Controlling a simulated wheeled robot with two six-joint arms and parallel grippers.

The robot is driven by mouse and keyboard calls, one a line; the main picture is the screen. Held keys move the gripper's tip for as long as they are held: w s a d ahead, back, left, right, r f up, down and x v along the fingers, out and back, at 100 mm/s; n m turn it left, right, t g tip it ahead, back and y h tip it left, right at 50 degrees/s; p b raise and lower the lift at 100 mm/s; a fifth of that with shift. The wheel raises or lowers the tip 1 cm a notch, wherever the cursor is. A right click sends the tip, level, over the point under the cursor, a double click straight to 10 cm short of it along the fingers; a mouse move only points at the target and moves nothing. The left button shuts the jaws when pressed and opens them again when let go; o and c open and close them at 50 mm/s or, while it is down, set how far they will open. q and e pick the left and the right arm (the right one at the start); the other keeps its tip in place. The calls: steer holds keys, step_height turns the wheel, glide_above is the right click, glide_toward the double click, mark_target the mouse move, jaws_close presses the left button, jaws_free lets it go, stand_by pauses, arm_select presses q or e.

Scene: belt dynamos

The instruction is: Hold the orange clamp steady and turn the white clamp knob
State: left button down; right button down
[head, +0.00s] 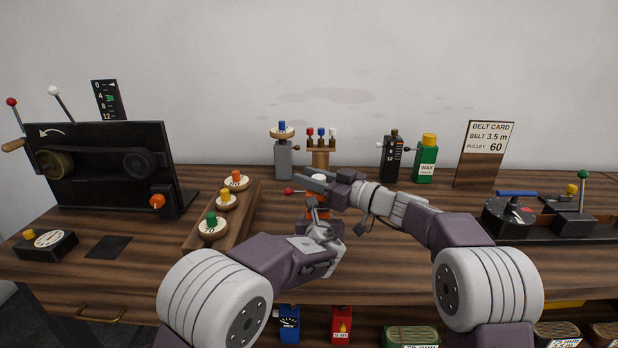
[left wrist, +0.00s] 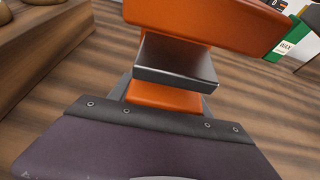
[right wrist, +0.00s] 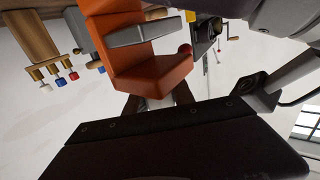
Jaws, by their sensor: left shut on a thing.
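The orange clamp (head: 312,212) stands near the middle of the bench, mostly hidden by my grippers in the head view. It fills the top of the left wrist view (left wrist: 205,22) and shows in the right wrist view (right wrist: 150,75). My left gripper (head: 318,222) is shut on the clamp's body; its grey finger (right wrist: 140,31) lies across the orange. My right gripper (head: 322,183) is at the clamp's top. A small white part, seemingly the white clamp knob (right wrist: 160,103), shows between its dark fingers, which look apart. Whether they touch it is unclear.
A red-tipped lever (head: 288,191) sticks out left of the clamp. Behind stand a wooden post with coloured knobs (head: 320,158) and a grey stand (head: 283,160). A spool tray (head: 247,211) lies left, a lever device (head: 508,215) right. Bench between clamp and device is clear.

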steer(key=shift+s+a+n+g+y, duration=0.15)
steer(key=shift+n+g+y, duration=0.55)
steer(key=shift+g, duration=0.5)
steer(key=shift+s+a+n+g+y, duration=0.1)
steer(key=shift+n+g+y, duration=0.3)
steer(key=shift+n+g, duration=0.65)
steer(key=shift+s+n+g, duration=0.25)
steer(key=shift+n+g, duration=0.2)
steer(key=shift+g, duration=0.6)
steer(key=c, duration=1.1)
jaws_free()
steer(key=shift+o, duration=0.2)
steer(key=shift+d, duration=0.1)
steer(key=s+d, duration=0.2)
steer(key=d, duration=0.9)
steer(key=shift+s+d, duration=0.25)
steer(key=shift+d, duration=0.05)
